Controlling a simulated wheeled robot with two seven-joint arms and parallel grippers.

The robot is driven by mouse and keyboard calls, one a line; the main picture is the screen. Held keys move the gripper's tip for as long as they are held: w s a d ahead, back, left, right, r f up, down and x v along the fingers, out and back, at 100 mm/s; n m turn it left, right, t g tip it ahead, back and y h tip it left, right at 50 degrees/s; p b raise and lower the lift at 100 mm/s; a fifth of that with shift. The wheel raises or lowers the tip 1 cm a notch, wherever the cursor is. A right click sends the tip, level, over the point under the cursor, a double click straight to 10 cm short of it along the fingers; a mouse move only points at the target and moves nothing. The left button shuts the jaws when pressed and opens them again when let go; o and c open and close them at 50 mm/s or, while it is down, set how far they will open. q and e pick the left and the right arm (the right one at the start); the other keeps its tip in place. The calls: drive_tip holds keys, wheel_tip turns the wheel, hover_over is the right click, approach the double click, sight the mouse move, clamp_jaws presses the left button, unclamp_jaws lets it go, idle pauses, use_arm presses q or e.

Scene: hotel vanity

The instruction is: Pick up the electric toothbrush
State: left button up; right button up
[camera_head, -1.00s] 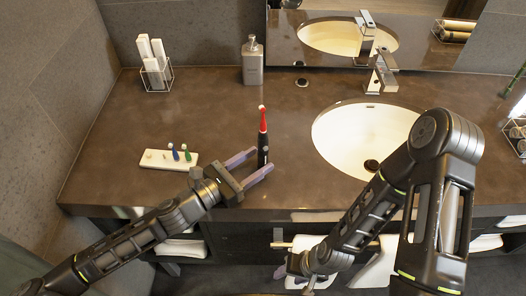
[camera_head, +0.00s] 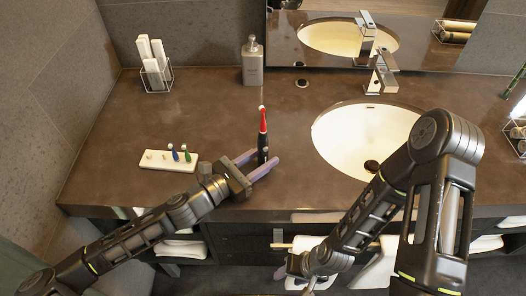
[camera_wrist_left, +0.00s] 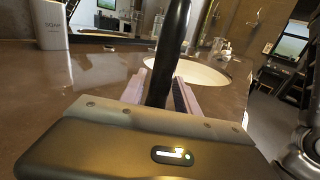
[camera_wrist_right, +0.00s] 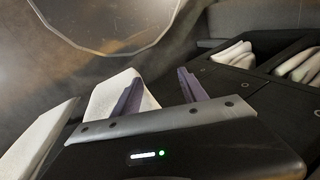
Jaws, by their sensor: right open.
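The electric toothbrush (camera_head: 263,140) stands upright on the brown counter, with a red upper part and a black handle. Its dark handle (camera_wrist_left: 168,50) rises between the fingers in the left wrist view. My left gripper (camera_head: 266,157) is low over the counter with its fingers apart, one on each side of the handle. In the left wrist view the fingers (camera_wrist_left: 160,90) look close to the handle; contact cannot be told. My right gripper (camera_head: 292,268) is below the counter's front edge. The right wrist view shows its fingers (camera_wrist_right: 160,88) open and empty.
A white tray (camera_head: 152,165) with small toothbrush items lies left of my left gripper. A soap bottle (camera_head: 252,62) and a wire holder (camera_head: 170,74) stand at the back. The sink basin (camera_head: 340,140) is to the right. White towels (camera_head: 378,268) are below the counter.

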sight(260, 134)
use_arm(q)
clamp_jaws()
drive_tip(key=shift+r, duration=0.1)
idle(0.4)
wheel_tip(260, 134, up, 10)
drive_tip(key=shift+f, duration=0.1)
idle(0.4)
idle(0.6)
drive_tip(key=shift+m+g+h+p, duration=0.4)
drive_tip(key=shift+g+h+p, duration=0.1)
drive_tip(key=shift+g+p, duration=0.1)
drive_tip(key=shift+m+g+h+p, duration=0.35)
drive_tip(key=shift+m+g, duration=0.15)
drive_tip(key=shift+g, duration=0.1)
drive_tip(key=shift+f, duration=0.15)
